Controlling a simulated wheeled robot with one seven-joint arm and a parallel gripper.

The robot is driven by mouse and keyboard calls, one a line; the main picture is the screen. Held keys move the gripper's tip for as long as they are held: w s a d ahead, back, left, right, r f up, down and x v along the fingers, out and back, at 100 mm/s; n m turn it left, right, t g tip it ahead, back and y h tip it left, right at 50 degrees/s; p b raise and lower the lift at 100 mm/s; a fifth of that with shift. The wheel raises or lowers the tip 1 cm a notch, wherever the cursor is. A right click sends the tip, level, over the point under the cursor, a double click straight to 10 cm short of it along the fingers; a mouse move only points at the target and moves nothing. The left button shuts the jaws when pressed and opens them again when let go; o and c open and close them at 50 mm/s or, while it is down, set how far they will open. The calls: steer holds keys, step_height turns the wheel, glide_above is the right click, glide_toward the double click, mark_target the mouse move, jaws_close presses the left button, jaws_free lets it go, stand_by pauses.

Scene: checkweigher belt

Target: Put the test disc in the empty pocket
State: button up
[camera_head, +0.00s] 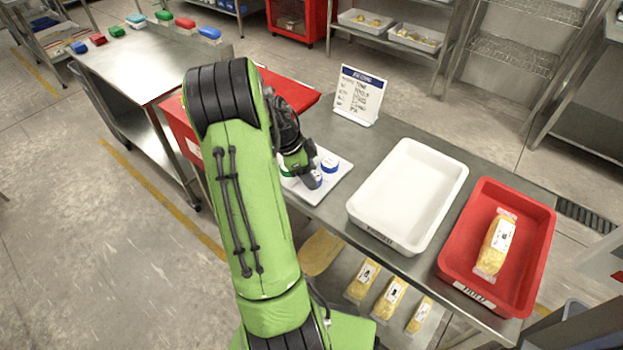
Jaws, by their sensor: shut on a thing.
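A white pocket tray (336,191) lies on the steel table, partly hidden behind my arm. A blue disc (329,165) sits at its right rear. A green disc (286,171) shows at its left, mostly covered by my arm. My gripper (309,179) is low over the tray, between these two discs. It is shut on a small test disc, which is mostly hidden by the fingers. I cannot tell whether the held disc touches the tray. The empty pocket is not clearly visible.
A white bin (372,235) and a red bin (452,262) holding a yellow packaged item (495,245) stand to the right. A printed sign (358,97) stands behind the tray. A red surface (283,91) is behind my arm. Several yellow packs lie lower front.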

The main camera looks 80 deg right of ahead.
steer(key=shift+f, duration=0.6)
steer(key=shift+f, duration=0.2)
steer(key=o, duration=0.8)
steer(key=shift+o, duration=0.2)
steer(key=shift+r, duration=0.15)
